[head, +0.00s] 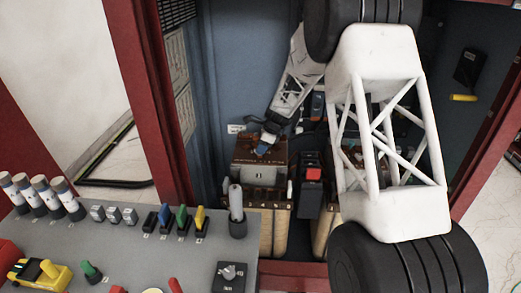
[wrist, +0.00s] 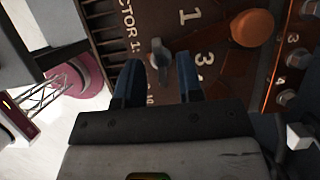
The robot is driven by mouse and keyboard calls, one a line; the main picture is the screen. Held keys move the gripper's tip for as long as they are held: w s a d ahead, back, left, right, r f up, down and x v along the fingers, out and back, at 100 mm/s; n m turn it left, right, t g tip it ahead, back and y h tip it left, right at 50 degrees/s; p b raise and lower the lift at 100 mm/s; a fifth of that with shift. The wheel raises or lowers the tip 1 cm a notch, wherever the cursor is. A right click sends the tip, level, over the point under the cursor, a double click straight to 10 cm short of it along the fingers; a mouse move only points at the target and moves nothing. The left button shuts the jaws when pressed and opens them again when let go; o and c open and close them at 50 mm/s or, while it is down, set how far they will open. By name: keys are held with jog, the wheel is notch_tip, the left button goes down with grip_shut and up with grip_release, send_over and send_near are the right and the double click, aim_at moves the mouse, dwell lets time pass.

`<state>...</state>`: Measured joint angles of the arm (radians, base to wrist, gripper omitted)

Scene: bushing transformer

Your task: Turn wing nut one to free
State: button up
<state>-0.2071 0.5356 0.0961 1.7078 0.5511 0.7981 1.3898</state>
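In the wrist view a grey metal wing nut (wrist: 160,54) stands on a brown panel (wrist: 222,60) marked with large numbers, among them a "1". My gripper (wrist: 158,62) has two blue fingers spread apart, one on each side of the wing nut. A gap shows between each finger and the nut, so the gripper is open and does not visibly touch it. In the head view my gripper (head: 266,142) is over the brown top of the left transformer unit (head: 256,158), and the wing nut cannot be made out there.
An orange knob (wrist: 252,28) and several hex bolts (wrist: 298,58) are right of the nut. A black box with a red part (head: 312,175) stands between the units. The grey control panel (head: 120,240) is at front left. Red cabinet posts (head: 145,95) bound the bay.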

jog(key=shift+a+f, duration=0.2)
jog(key=shift+f, duration=0.35)
jog(key=c, duration=0.6)
jog(key=shift+n, duration=0.4)
jog(key=n+g, duration=0.1)
jog(key=n, duration=0.2)
jog(key=n+g, duration=0.1)
jog(key=n, duration=0.2)
jog(key=shift+w+a+g+h, duration=0.1)
jog(key=shift+w+g+h, duration=0.05)
jog(key=shift+g+h, duration=0.2)
jog(key=n+g+h, duration=0.1)
jog(key=n, duration=0.2)
jog(key=shift+n, duration=0.4)
jog(key=n+h, duration=0.1)
jog(key=n, duration=0.3)
jog(key=shift+g+h, duration=0.35)
